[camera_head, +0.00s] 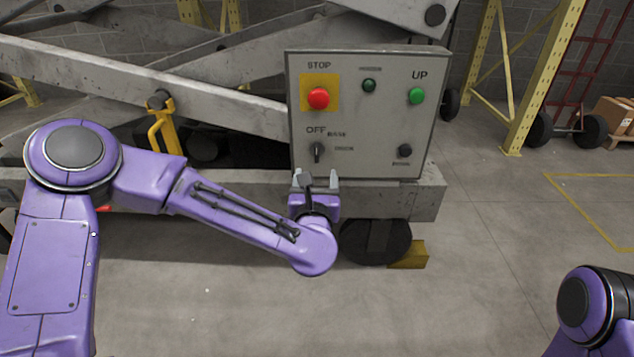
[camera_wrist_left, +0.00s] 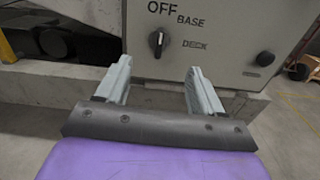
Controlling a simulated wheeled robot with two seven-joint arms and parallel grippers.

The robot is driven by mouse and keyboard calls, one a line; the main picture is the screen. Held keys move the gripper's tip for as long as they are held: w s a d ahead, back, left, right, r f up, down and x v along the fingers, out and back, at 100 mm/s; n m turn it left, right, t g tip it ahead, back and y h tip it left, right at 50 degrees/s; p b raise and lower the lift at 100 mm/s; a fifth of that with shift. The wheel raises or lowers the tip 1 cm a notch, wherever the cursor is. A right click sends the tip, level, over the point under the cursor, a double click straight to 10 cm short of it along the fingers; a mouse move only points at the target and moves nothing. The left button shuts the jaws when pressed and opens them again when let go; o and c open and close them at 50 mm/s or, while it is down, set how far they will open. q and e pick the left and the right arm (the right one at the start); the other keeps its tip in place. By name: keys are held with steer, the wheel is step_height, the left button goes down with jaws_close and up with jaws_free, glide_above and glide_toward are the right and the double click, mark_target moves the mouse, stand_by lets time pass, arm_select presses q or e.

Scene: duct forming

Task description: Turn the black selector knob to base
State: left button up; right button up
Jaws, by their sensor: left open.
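The black selector knob (camera_head: 317,152) is on the lower left of a grey control panel (camera_head: 370,118). In the left wrist view the knob (camera_wrist_left: 158,42) has a light pointer line standing close to upright, toward the OFF label. BASE is printed to its upper right and DECK to its right. My left gripper (camera_head: 316,180) is just below the knob in the head view. In the left wrist view its fingers (camera_wrist_left: 160,78) are apart, with nothing between them, and the knob lies beyond the fingertips. My right gripper is not in view; only part of my right arm shows.
The panel also has a red STOP button (camera_head: 318,98), a green UP button (camera_head: 416,95), a dark green button or lamp (camera_head: 369,85) and a black button (camera_head: 404,150). A yellow handle (camera_head: 163,125) stands left of the panel.

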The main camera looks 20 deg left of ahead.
mark_target(317, 153)
arm_select(q)
steer(key=x, duration=0.3)
steer(key=b+x, duration=0.1)
steer(key=x, duration=0.6)
steer(key=shift+w+r+b, duration=0.3)
steer(key=shift+b, duration=0.1)
steer(key=c, duration=1)
